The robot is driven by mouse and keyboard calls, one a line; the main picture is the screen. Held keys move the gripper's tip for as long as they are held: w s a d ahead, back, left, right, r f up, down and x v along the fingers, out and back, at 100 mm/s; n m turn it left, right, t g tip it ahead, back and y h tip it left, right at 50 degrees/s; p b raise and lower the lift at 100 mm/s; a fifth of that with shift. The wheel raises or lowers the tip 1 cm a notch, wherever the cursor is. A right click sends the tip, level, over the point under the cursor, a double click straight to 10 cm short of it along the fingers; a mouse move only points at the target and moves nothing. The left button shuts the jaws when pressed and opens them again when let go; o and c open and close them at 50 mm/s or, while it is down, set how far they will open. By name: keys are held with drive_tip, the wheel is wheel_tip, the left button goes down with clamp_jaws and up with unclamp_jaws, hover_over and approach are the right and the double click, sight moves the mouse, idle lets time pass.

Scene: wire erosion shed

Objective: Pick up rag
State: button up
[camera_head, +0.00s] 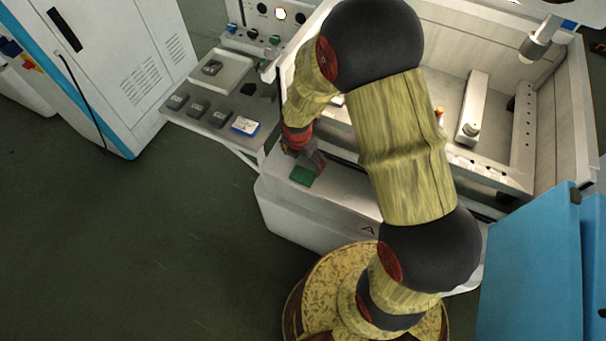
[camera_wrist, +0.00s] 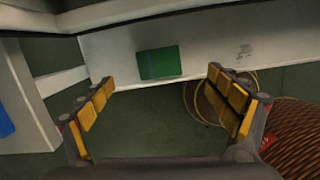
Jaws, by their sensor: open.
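The rag appears as a small flat green rectangle (camera_head: 302,175) on the front ledge of the white machine. It also shows in the wrist view (camera_wrist: 159,63), lying near the edge of the pale ledge. My gripper (camera_head: 306,158) is just behind the rag in the head view, partly hidden by my own arm. In the wrist view my gripper (camera_wrist: 160,80) is open, with yellow-padded fingers apart and nothing between them. The rag lies beyond the fingertips, roughly centred between them, and no finger visibly touches it.
The white machine (camera_head: 275,195) has an open tub with raised walls behind the ledge. A side shelf (camera_head: 215,115) holds several small grey items and a blue-and-white box (camera_head: 245,125). A blue panel (camera_head: 530,270) stands at right. The floor at left is clear.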

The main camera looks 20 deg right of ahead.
drive_tip(key=n, duration=0.2)
hover_over(303, 174)
drive_tip(key=s, duration=0.1)
drive_tip(key=f, duration=0.5)
drive_tip(key=shift+a+f+b, duration=0.15)
drive_tip(key=shift+a+b, duration=0.05)
drive_tip(key=shift+b, duration=0.2)
drive_tip(key=shift+w+d+f+b, duration=0.15)
drive_tip(key=shift+f+b, duration=0.4)
drive_tip(key=shift+f, duration=0.8)
drive_tip(key=shift+w+a+f+b, duration=0.1)
drive_tip(key=shift+w+f+b, duration=0.3)
drive_tip(key=shift+f, duration=0.9)
drive_tip(key=shift+s, duration=0.15)
drive_tip(key=shift+r, duration=0.1)
drive_tip(key=c, duration=1.2)
